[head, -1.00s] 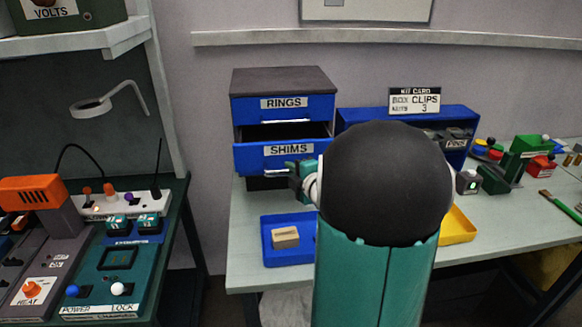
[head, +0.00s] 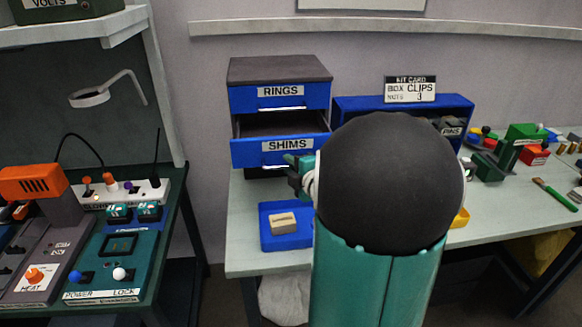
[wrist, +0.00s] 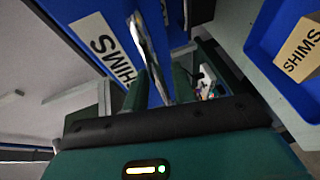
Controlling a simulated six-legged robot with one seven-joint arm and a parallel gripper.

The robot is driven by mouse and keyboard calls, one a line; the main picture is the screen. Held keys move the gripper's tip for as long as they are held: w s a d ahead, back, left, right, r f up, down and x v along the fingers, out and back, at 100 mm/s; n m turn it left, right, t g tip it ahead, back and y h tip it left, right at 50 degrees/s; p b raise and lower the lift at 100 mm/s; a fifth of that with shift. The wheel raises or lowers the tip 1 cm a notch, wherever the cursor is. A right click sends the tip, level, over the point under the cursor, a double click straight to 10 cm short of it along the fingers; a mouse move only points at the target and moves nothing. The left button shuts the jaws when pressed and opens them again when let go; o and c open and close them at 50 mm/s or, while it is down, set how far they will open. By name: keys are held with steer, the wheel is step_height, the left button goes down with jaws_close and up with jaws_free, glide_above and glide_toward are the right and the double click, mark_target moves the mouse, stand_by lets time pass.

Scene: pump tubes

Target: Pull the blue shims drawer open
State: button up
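The blue shims drawer (head: 250,153) is pulled partly out of the dark cabinet, below the rings drawer (head: 247,98), and its dark inside shows from above. Its label and silver handle (head: 276,168) face me. My gripper (head: 297,166) is at the right part of the handle, partly hidden behind my dark wrist and green arm. In the wrist view, the silver handle (wrist: 151,57) runs between the fingers of my gripper (wrist: 163,75), close to both; they appear shut on it. The shims label (wrist: 110,48) lies to the left there.
A blue tray (head: 270,239) with a tan shims block (head: 283,223) sits on the bench below the drawer. A blue pins bin (head: 355,103) with a kit card (head: 410,90) stands to the right. Control panels fill the separate left bench.

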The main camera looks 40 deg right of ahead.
steer(key=shift+o, duration=0.2)
steer(key=shift+s, duration=0.15)
steer(key=v, duration=1.3)
steer(key=shift+s, duration=0.3)
steer(key=shift+r, duration=0.1)
steer(key=w+a+r+m+g+h, duration=0.25)
steer(key=w+a+m+g, duration=0.2)
steer(key=a+m, duration=0.45)
steer(key=s+a+f+m+g+y, duration=0.1)
steer(key=s+a+m+g+y, duration=0.1)
steer(key=a, duration=0.8)
steer(key=s+a+m+g+y, duration=0.3)
steer(key=s+a, duration=0.4)
steer(key=a, duration=0.3)
steer(key=shift+a+f+m+y, duration=0.25)
steer(key=shift+f+m+y, duration=0.15)
steer(key=shift+y, duration=0.05)
steer(key=shift+s+d+g, duration=0.15)
steer(key=shift+g, duration=0.1)
